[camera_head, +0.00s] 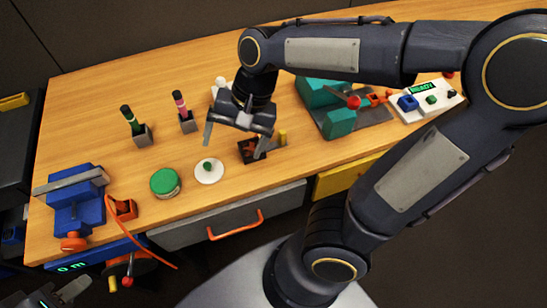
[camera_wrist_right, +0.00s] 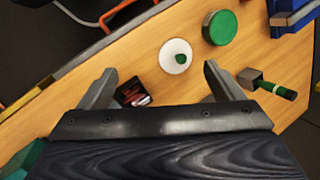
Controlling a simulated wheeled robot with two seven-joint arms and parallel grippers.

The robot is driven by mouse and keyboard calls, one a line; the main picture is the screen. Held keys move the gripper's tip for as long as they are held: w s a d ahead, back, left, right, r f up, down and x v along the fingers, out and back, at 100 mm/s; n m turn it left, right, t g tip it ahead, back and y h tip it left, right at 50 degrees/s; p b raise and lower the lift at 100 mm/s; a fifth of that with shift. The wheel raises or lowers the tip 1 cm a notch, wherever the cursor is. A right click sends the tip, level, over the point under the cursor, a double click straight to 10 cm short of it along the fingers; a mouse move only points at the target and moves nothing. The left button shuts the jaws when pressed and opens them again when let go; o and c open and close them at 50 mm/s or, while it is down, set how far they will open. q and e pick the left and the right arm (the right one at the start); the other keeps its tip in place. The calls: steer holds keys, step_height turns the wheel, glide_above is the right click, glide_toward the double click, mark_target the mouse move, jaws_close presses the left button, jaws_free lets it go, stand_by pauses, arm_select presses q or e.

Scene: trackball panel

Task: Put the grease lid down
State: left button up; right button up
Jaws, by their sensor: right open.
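The grease lid, seen as a white disc with a green knob (camera_head: 209,171), lies flat on the wooden table; it also shows in the right wrist view (camera_wrist_right: 175,56). A round green tin (camera_head: 165,182) stands just left of it, and in the wrist view (camera_wrist_right: 220,27) it is at the top. My right gripper (camera_head: 235,143) is open and empty above the table, a little behind and right of the lid. In the wrist view its spread fingers (camera_wrist_right: 158,70) have nothing between them. My left gripper (camera_head: 70,291) shows only partly at the lower left corner; its jaws are unclear.
A small dark box (camera_head: 247,152) sits under my right gripper. A blue vise (camera_head: 76,205) is at the left. A teal machine (camera_head: 338,122) and a white button panel (camera_head: 425,101) are at the right.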

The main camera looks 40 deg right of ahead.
steer(key=s+d+n+t, duration=0.3)
steer(key=s+n+t, duration=0.2)
steer(key=s, duration=0.4)
steer(key=shift+s+d+r+n+h, duration=0.15)
steer(key=shift+s+d+n+h, duration=0.15)
steer(key=shift+n, duration=0.3)
step_height(320, 180, up, 3)
steer(key=p, duration=0.3)
